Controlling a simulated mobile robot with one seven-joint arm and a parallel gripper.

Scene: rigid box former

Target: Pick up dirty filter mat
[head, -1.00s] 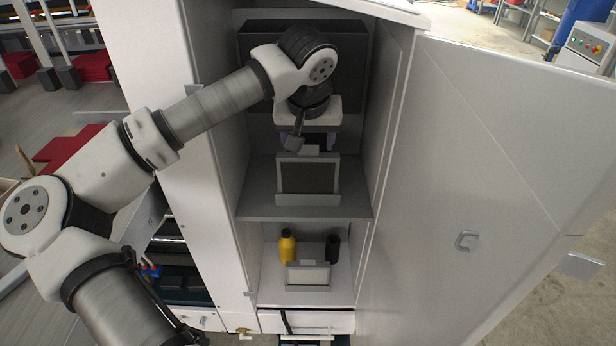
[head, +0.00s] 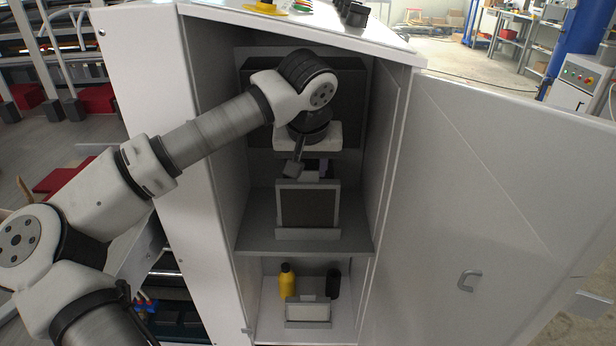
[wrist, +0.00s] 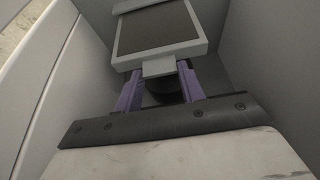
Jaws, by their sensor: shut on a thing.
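The dirty filter mat (head: 308,207) is a dark panel in a light grey frame. It stands upright in a low holder (head: 308,234) on the cabinet's upper shelf. My gripper (head: 306,173) is above its top edge, with purple fingers. In the wrist view the fingers are shut on the small tab (wrist: 158,69) at the edge of the mat's frame (wrist: 160,52). The head view partly hides the fingers and tab behind my wrist parts. I cannot tell whether the mat is clear of its holder.
The cabinet walls stand close on both sides of my wrist. Its door (head: 500,190) is open to the right. The lower shelf holds a yellow bottle (head: 287,281), a black cylinder (head: 333,283) and a pale framed panel (head: 308,313).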

